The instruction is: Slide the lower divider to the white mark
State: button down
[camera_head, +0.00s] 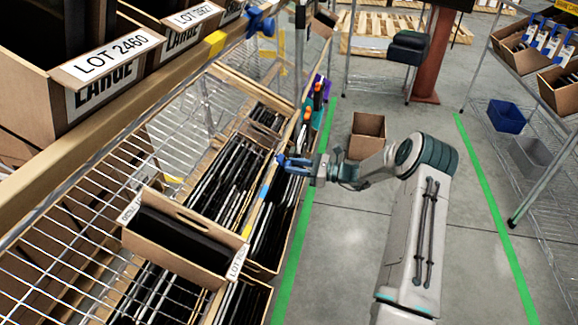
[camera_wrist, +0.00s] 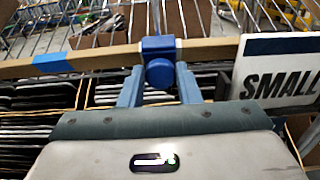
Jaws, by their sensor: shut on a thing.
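The lower divider (camera_wrist: 158,45) shows in the wrist view as a dark blue block with a round knob on the tan shelf rail (camera_wrist: 105,57). My gripper (camera_wrist: 160,80) has its two light blue fingers on either side of this knob and is shut on it. In the head view my gripper (camera_head: 284,161) is at the lower rail, on its aisle side. The fingers and arm hide most of the divider there. A blue tape mark (camera_wrist: 53,62) is on the rail to the left of the divider.
Another blue divider (camera_head: 262,23) sits on the upper rail near a yellow mark (camera_head: 215,43). Tilted cartons with dark flat items stand behind the lower rail. One carton (camera_head: 190,262) juts out nearby. A SMALL sign (camera_wrist: 280,70) is right of my gripper. The aisle floor (camera_head: 385,260) is mostly open.

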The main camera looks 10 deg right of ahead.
jog(key=shift+w+d, duration=0.3)
jog(key=c, duration=1.1)
grip_release()
jog(key=shift+w, duration=0.1)
jog(key=shift+o, duration=0.2)
jog(key=shift+a, duration=0.15)
jog(key=p+v, duration=0.2)
jog(key=v, duration=1.2)
